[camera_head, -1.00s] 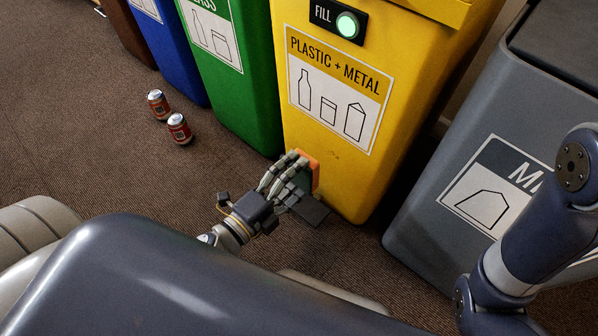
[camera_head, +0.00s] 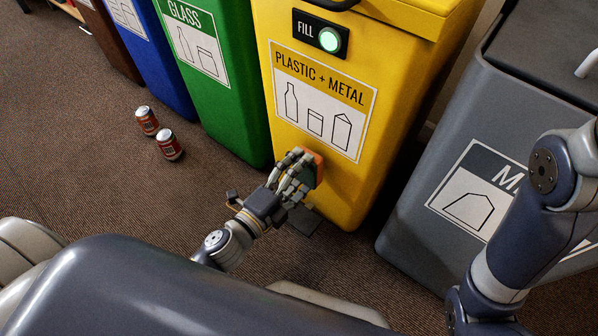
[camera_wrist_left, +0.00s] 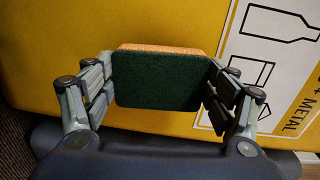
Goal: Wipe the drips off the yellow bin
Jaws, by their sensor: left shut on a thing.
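The yellow bin (camera_head: 345,195) stands at the centre of the head view, with its "PLASTIC + METAL" label facing me. My left gripper (camera_head: 303,168) is shut on a sponge (camera_head: 317,165), orange on one side with a dark green pad. The sponge is at the bin's front, just below the label. In the left wrist view the sponge (camera_wrist_left: 157,80) sits between the fingers, its orange side toward the yellow face. I cannot tell whether it touches. No drips are visible now; the sponge and hand cover part of the front. My right gripper is out of view.
A green bin (camera_head: 232,110) stands close left of the yellow one, with blue and brown bins beyond. A grey bin (camera_head: 420,235) stands to the right. The carpet before the bins is otherwise clear.

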